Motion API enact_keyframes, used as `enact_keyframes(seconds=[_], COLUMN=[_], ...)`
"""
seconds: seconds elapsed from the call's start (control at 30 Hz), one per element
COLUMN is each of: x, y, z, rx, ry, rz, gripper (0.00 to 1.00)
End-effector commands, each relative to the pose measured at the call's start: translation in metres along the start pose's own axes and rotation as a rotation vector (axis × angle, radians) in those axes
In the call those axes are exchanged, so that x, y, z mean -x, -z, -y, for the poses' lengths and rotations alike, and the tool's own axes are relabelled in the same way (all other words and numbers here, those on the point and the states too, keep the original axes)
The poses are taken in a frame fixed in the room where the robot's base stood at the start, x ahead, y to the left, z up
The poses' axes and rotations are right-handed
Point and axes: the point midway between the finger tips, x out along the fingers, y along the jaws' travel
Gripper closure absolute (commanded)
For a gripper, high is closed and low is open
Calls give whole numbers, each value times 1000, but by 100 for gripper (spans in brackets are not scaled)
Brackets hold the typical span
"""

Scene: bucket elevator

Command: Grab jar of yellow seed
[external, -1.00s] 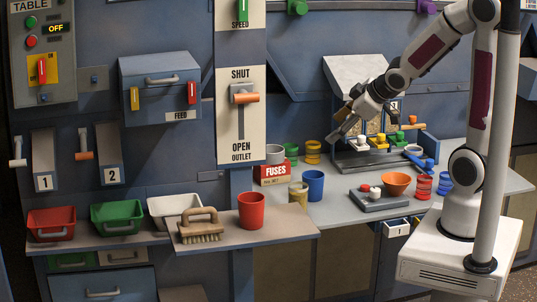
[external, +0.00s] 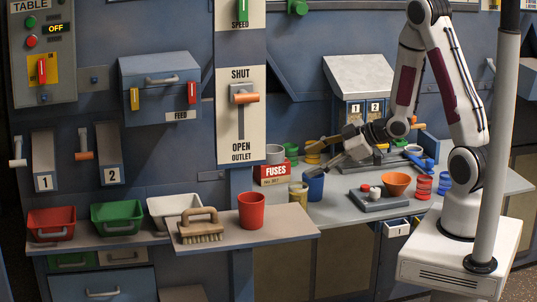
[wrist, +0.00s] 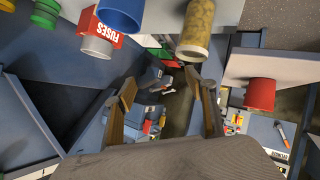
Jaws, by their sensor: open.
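The jar of yellow seed (external: 299,193) stands on the grey counter, left of the blue cup (external: 314,186) and in front of the fuses box (external: 271,175). In the wrist view the jar (wrist: 197,28) is at the top, right of centre, beyond my fingertips and not between them. My gripper (external: 317,159) is open and empty, pointing left above the counter, up and to the right of the jar in the external view. Its two spread fingers also show in the wrist view (wrist: 160,85).
The blue cup (wrist: 121,14), fuses box (wrist: 103,29) and a grey cup (wrist: 97,46) are close by in the wrist view. Green and yellow containers stand behind. A red cup (external: 251,210) is on the lower shelf. A grey tray (external: 378,202) and orange bowl (external: 396,184) are to the right.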

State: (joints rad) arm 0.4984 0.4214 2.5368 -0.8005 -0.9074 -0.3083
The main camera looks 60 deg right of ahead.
Motion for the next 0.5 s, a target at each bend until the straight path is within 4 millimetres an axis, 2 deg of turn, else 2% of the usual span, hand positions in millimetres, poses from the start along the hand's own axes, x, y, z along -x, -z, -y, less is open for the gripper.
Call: enact_keyframes(seconds=[0.5], x=[-7], y=[-12], z=[32], rx=[-78], ry=[63], rz=[-232], gripper=[45])
